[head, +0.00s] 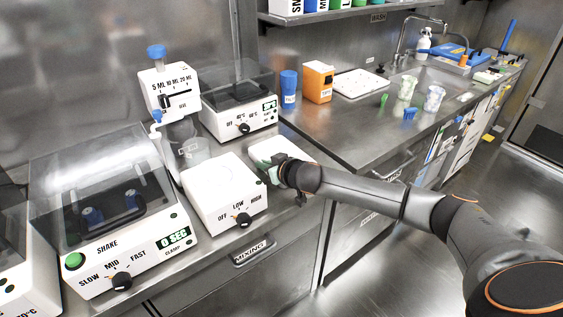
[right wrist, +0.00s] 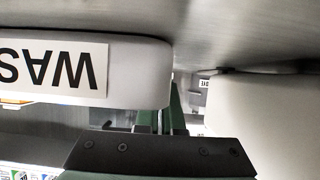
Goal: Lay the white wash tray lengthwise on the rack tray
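The white wash tray (head: 281,150) is on the steel counter, or just above it, behind the mixing unit. In the right wrist view its wall (right wrist: 140,75) fills the upper left, with a label reading "WAS" upside down. My right gripper (head: 268,168) is right at the near side of the tray. Its green fingers (right wrist: 174,112) show close beside and under the tray's end. Part of them is hidden, so I cannot tell whether they are shut on the wall. A white tray with small holes, seemingly the rack tray (head: 362,84), lies flat on the right counter. My left gripper is out of view.
The mixer with the LOW knob (head: 222,195) stands close left of my right gripper. A heater box (head: 238,105) stands behind. A blue cup (head: 288,87) and an orange box (head: 318,82) stand left of the rack tray. Bare counter (head: 345,128) lies in front of it.

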